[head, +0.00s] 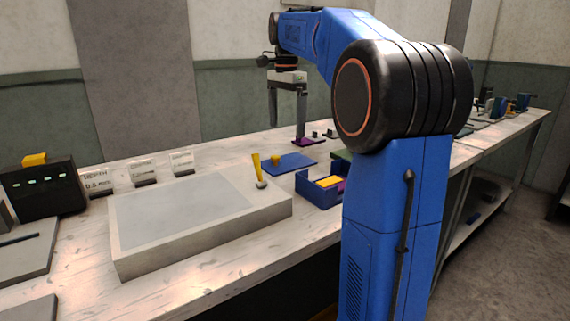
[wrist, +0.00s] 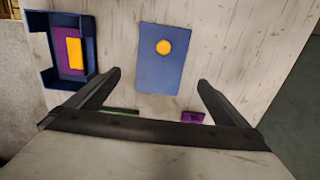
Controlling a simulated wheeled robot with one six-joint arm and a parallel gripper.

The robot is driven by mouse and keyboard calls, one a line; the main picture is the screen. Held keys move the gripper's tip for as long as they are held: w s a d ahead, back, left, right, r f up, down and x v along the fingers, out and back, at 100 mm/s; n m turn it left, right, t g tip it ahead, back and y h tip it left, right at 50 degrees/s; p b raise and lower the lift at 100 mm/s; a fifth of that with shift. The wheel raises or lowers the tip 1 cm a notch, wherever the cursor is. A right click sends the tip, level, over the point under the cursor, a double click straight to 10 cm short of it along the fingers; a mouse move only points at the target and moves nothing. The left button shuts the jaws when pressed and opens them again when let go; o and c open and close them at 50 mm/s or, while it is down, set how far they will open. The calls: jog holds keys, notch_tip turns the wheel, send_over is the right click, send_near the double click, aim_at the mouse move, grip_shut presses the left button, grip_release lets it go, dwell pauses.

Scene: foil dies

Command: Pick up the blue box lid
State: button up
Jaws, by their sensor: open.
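The blue box lid (head: 289,163) lies flat on the bench, a thin blue plate with a round yellow knob (head: 275,160) on top. In the wrist view the lid (wrist: 165,75) lies beyond my fingertips, between their lines, with its knob (wrist: 163,47) toward the far end. My gripper (head: 288,112) points down above the bench, behind the lid in the head view. In the wrist view my gripper (wrist: 159,78) is open, with nothing between its fingers.
An open blue box (head: 319,190) with a purple and yellow inside stands near the front edge. A pale slab (head: 200,220) with a yellow-handled tool (head: 258,172) is to the left. A small purple piece (head: 303,142) lies near my gripper.

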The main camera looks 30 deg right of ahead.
aim_at(286, 162)
notch_tip(286, 162, down, 10)
jog(key=shift+w+f, duration=0.1)
jog(key=shift+f, duration=0.05)
dwell(0.5)
jog(key=c, duration=0.8)
